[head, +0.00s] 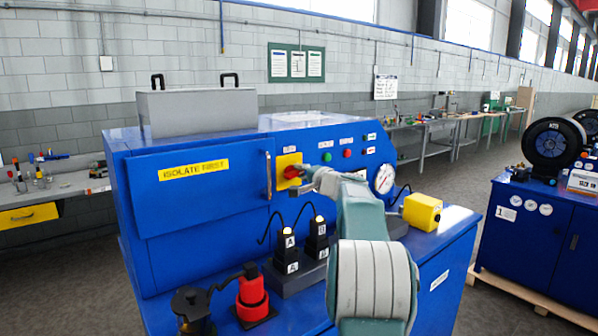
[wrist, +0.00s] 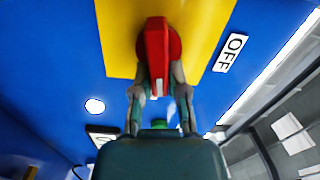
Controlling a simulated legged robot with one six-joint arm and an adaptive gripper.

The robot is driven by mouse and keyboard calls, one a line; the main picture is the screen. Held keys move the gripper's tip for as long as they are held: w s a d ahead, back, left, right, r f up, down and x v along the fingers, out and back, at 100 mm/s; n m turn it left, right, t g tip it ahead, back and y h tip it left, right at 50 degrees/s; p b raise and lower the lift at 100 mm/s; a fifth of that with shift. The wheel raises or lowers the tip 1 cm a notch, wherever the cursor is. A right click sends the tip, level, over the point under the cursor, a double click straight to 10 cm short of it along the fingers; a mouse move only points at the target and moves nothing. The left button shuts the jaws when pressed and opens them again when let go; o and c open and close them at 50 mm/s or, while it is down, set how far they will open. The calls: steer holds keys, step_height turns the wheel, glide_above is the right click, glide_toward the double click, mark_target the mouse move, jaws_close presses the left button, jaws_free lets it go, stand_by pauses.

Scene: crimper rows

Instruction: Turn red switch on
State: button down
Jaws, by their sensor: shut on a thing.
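The red switch (wrist: 158,42) is a rotary knob with a grip bar on a yellow plate (wrist: 210,20) in the wrist view. A white mark shows on its lower end, and the bar lies nearly along the picture's vertical. An OFF label (wrist: 230,52) sits right of the plate. My gripper (wrist: 159,84) is shut on the lower part of the bar, one finger on each side. In the head view the red switch (head: 291,172) shows on the blue machine's front panel, with my gripper (head: 301,179) reaching it from the right. The fingertips are small there.
The blue machine (head: 140,225) carries an ISOLATE FIRST label, a door handle (head: 268,175), small buttons and a gauge (head: 384,178). Black blocks (head: 318,235), a red-and-black part (head: 251,295) and a yellow box (head: 422,211) stand on its ledge around my arm.

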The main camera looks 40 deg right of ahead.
steer(key=shift+d+f+m, duration=0.15)
steer(key=shift+f+m, duration=0.2)
steer(key=shift+m, duration=0.85)
steer(key=shift+f, duration=0.1)
steer(key=c, duration=0.6)
jaws_free()
steer(key=shift+d, duration=0.1)
steer(key=shift+c, duration=0.2)
steer(key=shift+s, duration=0.35)
steer(key=s+a, duration=0.1)
steer(key=s, duration=1)
steer(key=shift+s, duration=0.15)
